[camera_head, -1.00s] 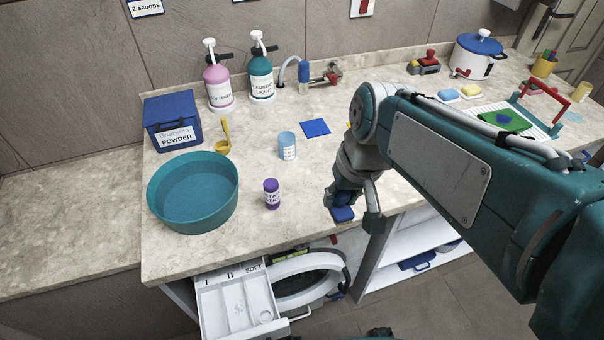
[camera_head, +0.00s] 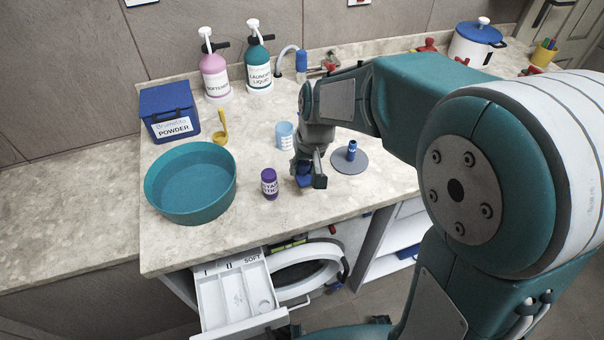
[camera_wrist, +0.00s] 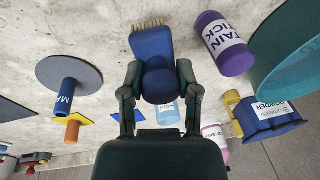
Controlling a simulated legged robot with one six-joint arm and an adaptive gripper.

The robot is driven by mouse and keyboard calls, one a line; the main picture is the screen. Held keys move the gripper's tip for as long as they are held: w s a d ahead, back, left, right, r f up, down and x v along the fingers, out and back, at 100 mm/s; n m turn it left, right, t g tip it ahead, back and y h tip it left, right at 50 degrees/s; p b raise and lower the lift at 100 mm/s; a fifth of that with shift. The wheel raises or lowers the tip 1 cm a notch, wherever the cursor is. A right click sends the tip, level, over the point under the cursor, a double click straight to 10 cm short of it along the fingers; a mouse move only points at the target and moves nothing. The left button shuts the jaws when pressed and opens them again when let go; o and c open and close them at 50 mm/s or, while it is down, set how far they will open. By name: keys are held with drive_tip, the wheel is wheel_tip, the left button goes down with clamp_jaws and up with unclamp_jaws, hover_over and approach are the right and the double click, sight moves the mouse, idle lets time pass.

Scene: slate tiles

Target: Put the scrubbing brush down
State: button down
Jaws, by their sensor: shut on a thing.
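The scrubbing brush (camera_wrist: 151,48) has a blue body with a rounded knob and pale bristles. In the wrist view it sits between the two fingers of my gripper (camera_wrist: 158,90), which is shut on its knob. In the head view my gripper (camera_head: 310,180) is low over the counter (camera_head: 235,235), just right of the purple stain stick (camera_head: 269,184). The brush shows there only as a small blue patch (camera_head: 302,169), mostly hidden by the gripper. I cannot tell whether its bristles touch the counter.
A teal basin (camera_head: 192,182) stands at the left. A grey disc with a blue upright handle (camera_head: 350,162) lies close on the right. A light blue cup (camera_head: 284,135) is behind. An open detergent drawer (camera_head: 235,297) juts out below the counter's front edge.

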sight(301, 176)
drive_tip(key=shift+w+a+f, duration=0.15)
drive_tip(key=shift+w+f, duration=0.05)
drive_tip(key=shift+f, duration=0.1)
wheel_tip(301, 176, down, 3)
drive_tip(key=shift+w+f, duration=0.1)
drive_tip(key=shift+f, duration=0.05)
drive_tip(key=shift+c, duration=1.6)
unclamp_jaws()
